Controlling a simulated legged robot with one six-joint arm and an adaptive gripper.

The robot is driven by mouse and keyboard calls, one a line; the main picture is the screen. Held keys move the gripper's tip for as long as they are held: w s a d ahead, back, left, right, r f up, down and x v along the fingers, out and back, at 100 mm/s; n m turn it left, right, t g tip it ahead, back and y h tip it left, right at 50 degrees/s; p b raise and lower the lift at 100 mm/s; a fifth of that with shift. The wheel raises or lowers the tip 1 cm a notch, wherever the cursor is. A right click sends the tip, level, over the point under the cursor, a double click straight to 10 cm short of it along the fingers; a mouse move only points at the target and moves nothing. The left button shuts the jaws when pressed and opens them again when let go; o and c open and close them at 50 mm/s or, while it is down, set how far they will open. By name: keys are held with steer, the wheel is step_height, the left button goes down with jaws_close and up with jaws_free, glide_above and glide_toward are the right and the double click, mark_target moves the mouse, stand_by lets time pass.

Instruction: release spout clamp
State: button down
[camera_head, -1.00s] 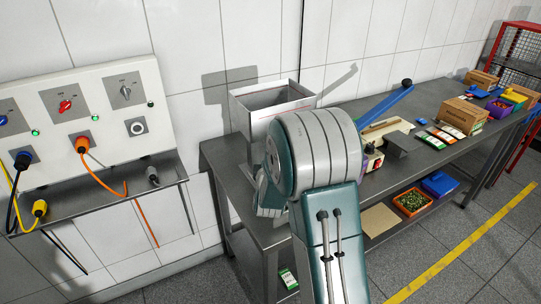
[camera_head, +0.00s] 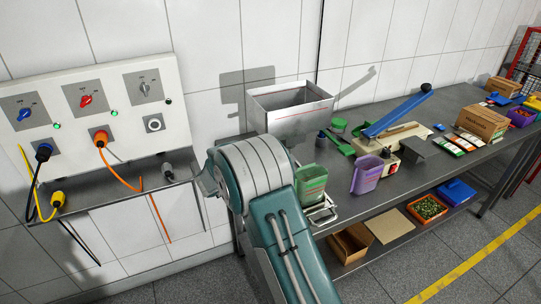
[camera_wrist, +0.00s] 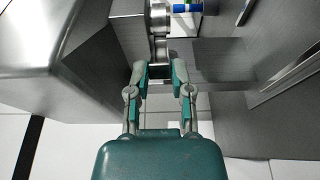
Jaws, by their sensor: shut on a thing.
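In the wrist view my gripper (camera_wrist: 161,78) has its two fingers close together on a narrow grey metal piece, which appears to be the spout clamp (camera_wrist: 160,50). The piece sits just below a round metal spout (camera_wrist: 159,17). The large grey hopper (camera_wrist: 50,45) fills the left of that view. In the head view the hopper (camera_head: 293,117) stands open-topped on the bench. My arm hides the gripper and most of the area below the hopper there, so the clamp is not visible in that view.
A green container (camera_head: 311,183) and a purple container (camera_head: 367,175) stand right of my arm. Behind them are a green scoop (camera_head: 340,146) and a sealer with a blue lever (camera_head: 397,113). A switch panel (camera_head: 92,115) with cables is on the left wall.

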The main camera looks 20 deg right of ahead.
steer(key=shift+w+a+f+m+g+h, duration=0.1)
steer(key=shift+w+a+m+g+h, duration=0.1)
steer(key=shift+w+m+g, duration=0.75)
steer(key=shift+w+a+f+m+g+h, duration=0.15)
steer(key=shift+m+g, duration=0.45)
steer(key=shift+g, duration=0.9)
steer(key=shift+w+a+f+m+g+h, duration=0.15)
steer(key=shift+w+m+g, duration=0.25)
steer(key=shift+m+g, duration=0.6)
steer(key=shift+r+g, duration=0.1)
steer(key=shift+g, duration=0.25)
steer(key=c, duration=0.5)
jaws_free()
steer(key=shift+w+a, duration=0.1)
steer(key=shift+w, duration=0.05)
steer(key=shift+r, duration=0.1)
steer(key=a, duration=0.4)
steer(key=w+a, duration=0.1)
steer(key=a, duration=0.7)
steer(key=shift+w, duration=0.2)
